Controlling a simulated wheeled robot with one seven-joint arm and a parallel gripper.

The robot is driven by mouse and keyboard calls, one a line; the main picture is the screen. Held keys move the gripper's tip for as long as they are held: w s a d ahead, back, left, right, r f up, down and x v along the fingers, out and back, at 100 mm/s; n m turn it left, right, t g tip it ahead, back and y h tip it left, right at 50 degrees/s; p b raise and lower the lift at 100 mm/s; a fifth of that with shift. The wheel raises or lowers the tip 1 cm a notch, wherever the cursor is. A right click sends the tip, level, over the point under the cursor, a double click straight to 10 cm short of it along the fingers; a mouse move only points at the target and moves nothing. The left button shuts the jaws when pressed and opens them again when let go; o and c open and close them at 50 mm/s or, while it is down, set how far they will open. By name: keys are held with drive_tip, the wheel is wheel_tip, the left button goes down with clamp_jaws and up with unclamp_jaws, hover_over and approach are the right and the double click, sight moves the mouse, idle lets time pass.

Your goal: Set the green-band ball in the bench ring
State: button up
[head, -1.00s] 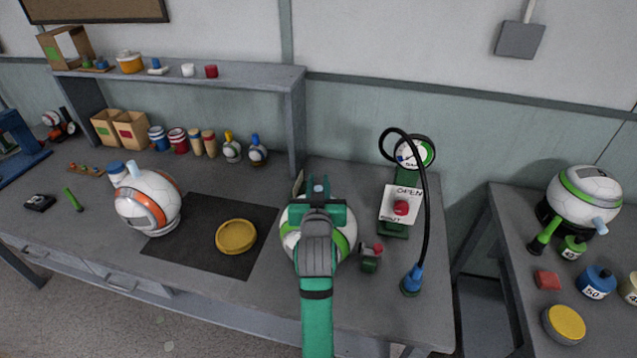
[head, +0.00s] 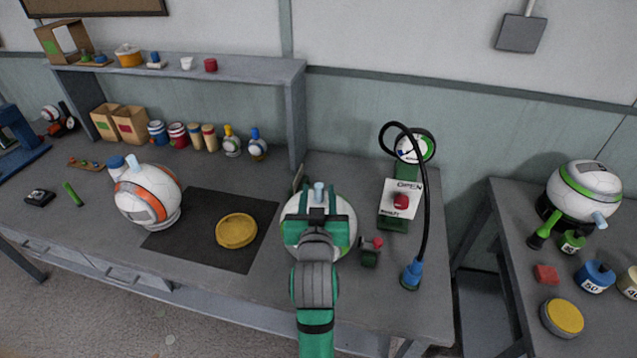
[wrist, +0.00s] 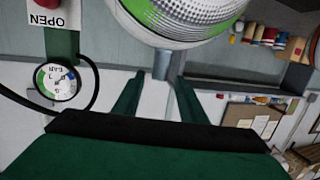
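A white ball with a green band (head: 343,205) stands on the main bench, right of the dark mat, with a pale blue stem (head: 319,188) on top. My gripper (head: 317,212) is in front of it and covers much of its lower part. In the wrist view the ball (wrist: 185,22) fills the top, and its stem (wrist: 163,64) shows between the two open fingers (wrist: 157,82), apart from them. Another green-band ball (head: 588,184) sits in a black holder on the right table. What supports the nearer ball is hidden.
An orange-band ball (head: 150,193) and a yellow disc (head: 236,231) are to the left. A small green valve with a red knob (head: 370,250), a gauge stand (head: 393,215) and a black hose (head: 427,215) stand close on the right. The shelf post (head: 296,130) is behind.

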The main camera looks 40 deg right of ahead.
drive_tip(key=shift+v, duration=2.05)
drive_tip(key=shift+a, duration=0.1)
drive_tip(key=s+a+f+n+t+y, duration=0.15)
drive_tip(key=s+a+f, duration=0.25)
drive_tip(key=a+f, duration=0.5)
drive_tip(key=s+a+f+n+t+y, duration=0.1)
drive_tip(key=s+a+f+n+y, duration=0.25)
drive_tip(key=a+f, duration=0.55)
drive_tip(key=s+a+f+y, duration=0.1)
drive_tip(key=s+a, duration=0.3)
drive_tip(key=s, duration=0.3)
drive_tip(key=s+a+f+n+y, duration=0.1)
drive_tip(key=s+a, duration=0.3)
drive_tip(key=s, duration=0.4)
drive_tip(key=s+a+f+n+y, duration=0.1)
drive_tip(key=s+a+y, duration=0.1)
drive_tip(key=s+a, duration=0.3)
drive_tip(key=s, duration=0.3)
drive_tip(key=shift+f+y, duration=0.2)
drive_tip(key=shift+y, duration=0.2)
